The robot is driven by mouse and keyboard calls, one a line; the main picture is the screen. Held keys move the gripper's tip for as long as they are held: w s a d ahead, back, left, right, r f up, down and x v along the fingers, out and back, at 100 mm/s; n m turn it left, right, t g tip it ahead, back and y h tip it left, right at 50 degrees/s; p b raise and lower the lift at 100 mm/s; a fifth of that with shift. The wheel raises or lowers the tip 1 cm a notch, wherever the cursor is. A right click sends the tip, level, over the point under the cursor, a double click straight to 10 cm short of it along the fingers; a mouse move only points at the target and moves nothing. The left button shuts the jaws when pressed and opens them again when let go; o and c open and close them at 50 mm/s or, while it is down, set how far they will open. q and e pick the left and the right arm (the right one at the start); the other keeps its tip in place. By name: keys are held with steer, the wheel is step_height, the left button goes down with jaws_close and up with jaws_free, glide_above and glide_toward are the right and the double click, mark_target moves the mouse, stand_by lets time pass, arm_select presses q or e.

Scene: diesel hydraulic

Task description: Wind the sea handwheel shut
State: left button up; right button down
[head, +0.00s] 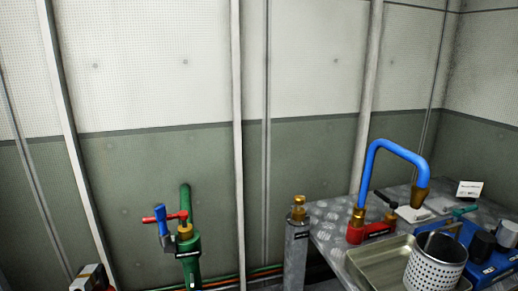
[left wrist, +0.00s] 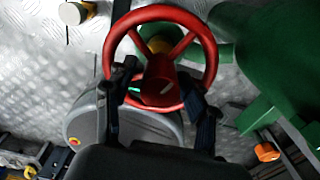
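A red handwheel (left wrist: 208,50) with spokes fills the upper middle of the left wrist view, beside a green pipe body. My left gripper (left wrist: 160,85) reaches in from below with its two dark fingers spread apart. The fingers lie across the lower left and lower right of the wheel; whether they touch the rim I cannot tell. Part of the lower rim and hub is in shadow. I cannot make out this handwheel in the head view, and neither gripper shows there.
A green pipe (head: 191,255) with a red-and-blue handled valve (head: 172,219) stands by the wall. A metal bench (head: 325,216) at right holds a blue bent spout (head: 398,147), a tray (head: 360,272) and a perforated basket (head: 436,265). A grey rounded body (left wrist: 90,118) lies beneath the wheel.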

arm_select(q)
steer(key=n, duration=1.9)
steer(key=shift+d, duration=0.1)
steer(key=n, duration=0.5)
steer(key=shift+d, duration=0.1)
steer(key=shift+w+r+n, duration=0.15)
steer(key=shift+r+n, duration=0.05)
steer(key=shift+n, duration=0.4)
